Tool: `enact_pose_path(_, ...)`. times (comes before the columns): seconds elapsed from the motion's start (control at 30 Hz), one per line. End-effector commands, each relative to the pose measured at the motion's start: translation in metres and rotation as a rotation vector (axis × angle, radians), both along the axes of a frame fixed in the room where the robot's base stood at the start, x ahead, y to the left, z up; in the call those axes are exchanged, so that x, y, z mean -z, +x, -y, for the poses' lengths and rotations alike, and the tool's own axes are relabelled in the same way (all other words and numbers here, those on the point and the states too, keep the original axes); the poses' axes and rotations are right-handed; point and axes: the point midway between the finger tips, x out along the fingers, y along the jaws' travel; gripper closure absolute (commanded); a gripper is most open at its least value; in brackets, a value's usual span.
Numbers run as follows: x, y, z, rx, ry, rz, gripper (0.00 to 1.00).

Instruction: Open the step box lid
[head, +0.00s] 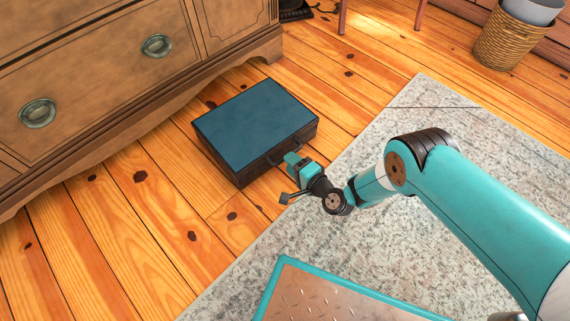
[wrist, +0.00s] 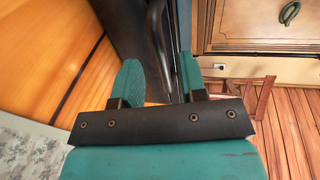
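The step box is a low dark case with a flat blue lid (head: 255,122), lying on the wood floor beside the dresser. Its lid is down. A dark handle (head: 278,154) stands out from the box's near side. My gripper (head: 294,164) is at that near side, close to the handle and the lid's edge. In the wrist view my gripper's two teal fingers (wrist: 160,78) are apart, with the dark side of the box (wrist: 126,28) ahead of them and a thin strip of the blue lid at the right finger. I cannot tell whether a finger touches the box.
A wooden dresser (head: 95,75) stands close behind the box at the left. A grey rug (head: 415,125) lies under my arm. A wicker basket (head: 508,42) is at the far right. Bare floor (head: 140,215) is free left of the box.

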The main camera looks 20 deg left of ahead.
Motion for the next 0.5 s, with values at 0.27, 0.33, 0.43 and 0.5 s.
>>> enact_pose_path(0.27, 0.008, 0.014, -0.028, -0.001, 0.001, 0.001, 0.61)
enact_pose_path(0.33, 0.008, 0.015, -0.030, -0.001, 0.001, -0.001, 0.61)
enact_pose_path(0.43, 0.007, 0.016, -0.031, 0.000, 0.000, -0.001, 0.61)
enact_pose_path(0.5, 0.007, 0.016, -0.031, 0.000, 0.000, -0.001, 0.61)
